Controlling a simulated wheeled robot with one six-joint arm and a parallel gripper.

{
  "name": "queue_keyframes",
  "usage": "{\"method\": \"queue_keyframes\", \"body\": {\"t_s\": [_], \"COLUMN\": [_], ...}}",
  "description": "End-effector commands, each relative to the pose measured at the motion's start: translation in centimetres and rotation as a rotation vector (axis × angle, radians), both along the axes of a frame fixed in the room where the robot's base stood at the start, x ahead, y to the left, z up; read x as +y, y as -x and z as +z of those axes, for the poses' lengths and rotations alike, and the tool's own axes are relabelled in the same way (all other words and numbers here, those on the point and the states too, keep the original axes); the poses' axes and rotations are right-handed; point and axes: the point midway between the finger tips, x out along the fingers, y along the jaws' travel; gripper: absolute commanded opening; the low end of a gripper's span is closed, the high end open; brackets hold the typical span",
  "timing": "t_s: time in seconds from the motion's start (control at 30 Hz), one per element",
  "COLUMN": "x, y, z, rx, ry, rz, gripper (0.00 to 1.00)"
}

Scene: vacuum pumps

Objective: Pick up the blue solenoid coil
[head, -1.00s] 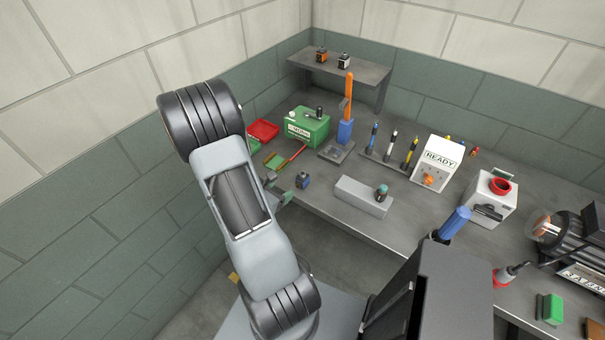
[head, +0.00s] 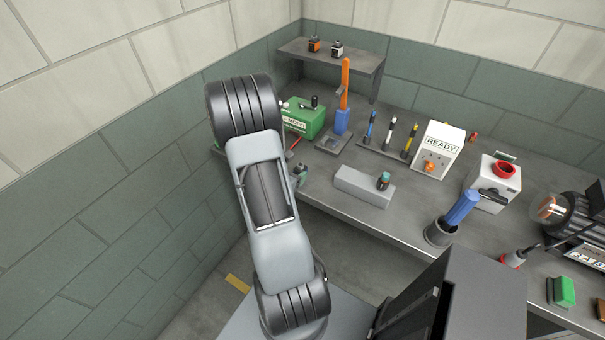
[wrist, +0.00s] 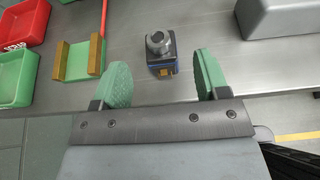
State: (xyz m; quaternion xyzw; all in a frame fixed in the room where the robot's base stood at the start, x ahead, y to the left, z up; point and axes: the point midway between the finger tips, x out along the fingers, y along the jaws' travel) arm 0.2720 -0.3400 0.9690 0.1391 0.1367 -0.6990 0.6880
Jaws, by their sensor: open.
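The blue solenoid coil (wrist: 161,68) shows in the wrist view as a small block with a dark grey top, a round stub, a blue lower edge and a yellow patch. It sits upright on the grey bench. My gripper (wrist: 163,82) is open, its two green fingers spread to the left and right of the coil's near end. No finger visibly touches it, and I cannot tell the height gap. In the head view my gripper (head: 299,175) is partly hidden behind my arm, and the coil is hidden there.
In the wrist view, red (wrist: 22,22) and green (wrist: 17,77) bins and a green-and-wood holder (wrist: 79,62) lie left. A grey block (wrist: 285,18) lies right. Two similar blocks, orange (head: 314,43) and white (head: 337,48), stand on the back shelf.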

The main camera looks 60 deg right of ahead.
Motion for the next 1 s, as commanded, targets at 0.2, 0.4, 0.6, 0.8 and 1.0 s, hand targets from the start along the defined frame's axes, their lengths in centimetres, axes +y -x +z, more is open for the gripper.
{"method": "queue_keyframes", "body": {"t_s": [0.2,0.4,0.6,0.8,1.0], "x": [-1.6,-3.8,-4.6,-4.6,-4.6], "y": [0.0,-0.2,-0.3,-0.3,-0.3], "z": [-0.9,-1.8,-2.1,-2.1,-2.1], "rx": [0.001,0.000,0.001,0.001,0.001], "ry": [-0.002,0.000,-0.001,-0.001,-0.001], "rz": [-0.002,0.004,0.009,0.009,0.009], "gripper": [0.68,0.68,0.68,0.67,0.48]}}
